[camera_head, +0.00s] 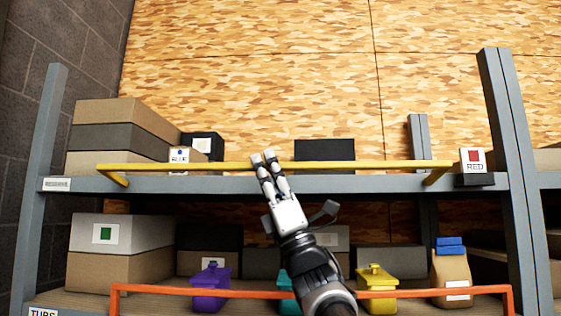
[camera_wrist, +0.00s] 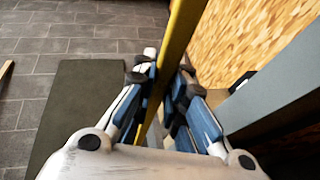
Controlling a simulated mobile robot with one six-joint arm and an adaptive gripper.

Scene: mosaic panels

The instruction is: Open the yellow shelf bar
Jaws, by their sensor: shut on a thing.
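The yellow shelf bar (camera_head: 215,168) runs across the front of the upper shelf in the head view, its ends bent back to the shelf edge. My gripper (camera_head: 263,157) reaches up to the middle of the bar. In the wrist view, the yellow bar (camera_wrist: 176,50) passes between the two fingers of my gripper (camera_wrist: 163,80), and the fingers are closed around it. The fingers hide a short stretch of the bar in the head view.
Boxes (camera_head: 110,140) stand at the upper left. Grey posts (camera_head: 507,150) flank the shelf. In the wrist view, a dark mat (camera_wrist: 85,100) lies on the tiled floor.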

